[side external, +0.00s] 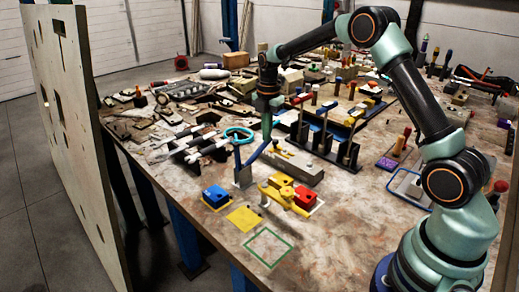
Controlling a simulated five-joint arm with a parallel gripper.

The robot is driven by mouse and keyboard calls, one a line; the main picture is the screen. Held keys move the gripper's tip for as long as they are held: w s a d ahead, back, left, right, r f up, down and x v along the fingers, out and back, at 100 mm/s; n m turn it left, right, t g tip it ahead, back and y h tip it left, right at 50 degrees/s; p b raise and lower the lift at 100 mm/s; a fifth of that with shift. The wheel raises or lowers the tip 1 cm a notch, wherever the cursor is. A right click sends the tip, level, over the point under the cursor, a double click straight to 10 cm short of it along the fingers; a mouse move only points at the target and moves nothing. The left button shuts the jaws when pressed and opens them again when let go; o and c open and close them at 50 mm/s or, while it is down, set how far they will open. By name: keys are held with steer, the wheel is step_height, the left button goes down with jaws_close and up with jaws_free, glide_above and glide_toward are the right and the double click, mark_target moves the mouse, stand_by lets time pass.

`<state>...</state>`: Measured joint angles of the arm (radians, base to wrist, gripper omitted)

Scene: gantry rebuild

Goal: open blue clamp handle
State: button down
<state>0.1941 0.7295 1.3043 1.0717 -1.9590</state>
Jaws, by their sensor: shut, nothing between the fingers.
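My gripper (267,136) points down at the upper end of the handle and looks shut and empty. Its fingertips are small and dark here. They overlap the handle's top end in this view, and I cannot tell whether they touch it.
A blue block (215,194), a yellow square (243,218), a green square outline (268,247), and yellow and red parts (304,197) lie in front. A grey bar (293,164) and a rack of upright tools (325,140) stand behind.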

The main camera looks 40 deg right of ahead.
steer(key=shift+s+d+f, duration=0.1)
steer(key=shift+d+f, duration=0.2)
